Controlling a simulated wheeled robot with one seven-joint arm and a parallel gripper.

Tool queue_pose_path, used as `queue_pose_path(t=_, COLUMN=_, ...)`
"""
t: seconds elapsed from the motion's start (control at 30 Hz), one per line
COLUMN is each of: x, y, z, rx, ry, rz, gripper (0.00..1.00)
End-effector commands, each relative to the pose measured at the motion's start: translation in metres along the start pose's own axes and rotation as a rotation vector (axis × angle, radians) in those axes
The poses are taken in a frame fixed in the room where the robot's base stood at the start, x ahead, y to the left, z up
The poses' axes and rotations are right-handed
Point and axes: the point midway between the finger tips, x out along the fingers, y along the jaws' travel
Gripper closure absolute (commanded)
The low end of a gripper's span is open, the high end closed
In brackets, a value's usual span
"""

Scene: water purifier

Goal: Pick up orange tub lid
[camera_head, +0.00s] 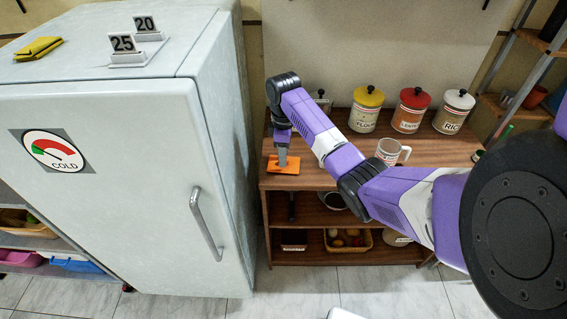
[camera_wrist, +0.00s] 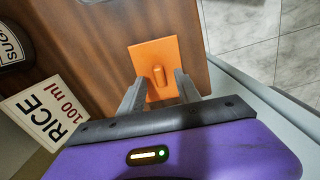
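The orange tub lid (camera_head: 292,170) is a flat square with a raised knob. It lies on the wooden shelf top, near the left edge by the fridge. In the wrist view the lid (camera_wrist: 150,55) lies beyond and between my fingertips, its knob roughly midway between them. My gripper (camera_head: 282,163) points down over the lid, and in the wrist view (camera_wrist: 159,80) its two fingers are apart with nothing held. I cannot tell whether the fingertips reach down to the knob's level.
The white fridge (camera_head: 110,170) stands close on the left of the wooden shelf unit (camera_head: 345,175). Flour (camera_head: 366,109), lentil (camera_head: 411,110) and rice (camera_head: 453,112) canisters stand at the back. A mug (camera_head: 389,151) stands to the right. A rice card (camera_wrist: 45,115) shows in the wrist view.

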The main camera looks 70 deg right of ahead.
Motion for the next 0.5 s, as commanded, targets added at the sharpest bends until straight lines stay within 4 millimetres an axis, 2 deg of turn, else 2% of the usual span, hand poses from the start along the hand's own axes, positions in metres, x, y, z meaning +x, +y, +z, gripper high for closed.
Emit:
queue_pose_path(t=0.13, x=0.0110, y=0.0003, z=0.0008, rx=0.001, ry=0.000, rz=0.000, gripper=0.60)
queue_pose_path(t=0.37, x=0.0123, y=0.0004, z=0.0005, rx=0.001, ry=0.000, rz=0.001, gripper=0.60)
queue_pose_path(t=0.5, x=0.0122, y=0.0004, z=0.0004, rx=0.001, ry=0.000, rz=0.001, gripper=0.88)
